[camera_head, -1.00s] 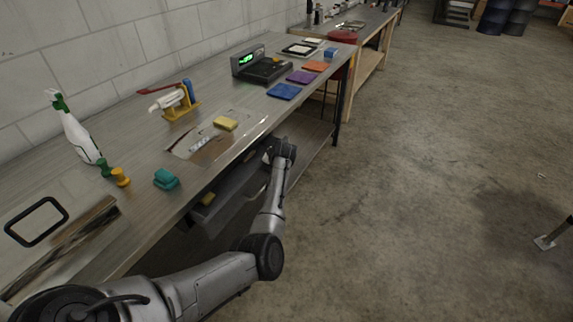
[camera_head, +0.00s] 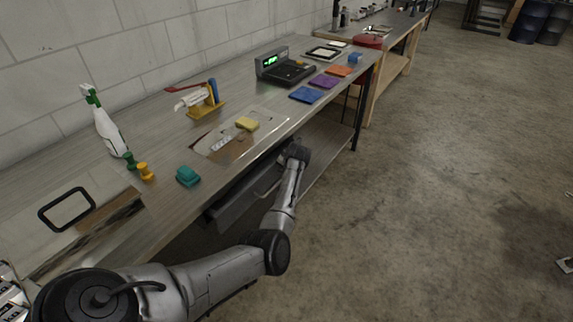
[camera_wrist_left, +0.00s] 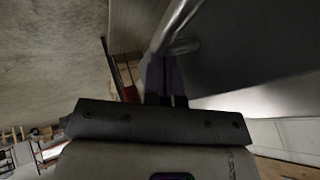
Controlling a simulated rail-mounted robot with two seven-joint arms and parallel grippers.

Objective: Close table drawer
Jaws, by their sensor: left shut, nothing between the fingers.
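The grey table drawer (camera_head: 236,207) sits under the front edge of the table (camera_head: 160,222). Its front face and bar handle (camera_head: 268,189) show, and no interior is visible. I cannot tell whether it is fully flush. My left arm reaches along the table front, with its wrist beside the far part of the drawer; the fingers are hidden in the head view. In the left wrist view my left gripper (camera_wrist_left: 165,75) is shut and empty, close to the metal handle (camera_wrist_left: 176,28) and drawer front (camera_wrist_left: 250,45). Contact is unclear. My right gripper is out of view.
On the tabletop are a spray bottle (camera_head: 108,128), a teal block (camera_head: 188,176), a yellow sponge (camera_head: 247,124), a scale (camera_head: 285,70) and coloured cloths (camera_head: 307,94). A dark table leg (camera_head: 358,122) stands beyond my wrist.

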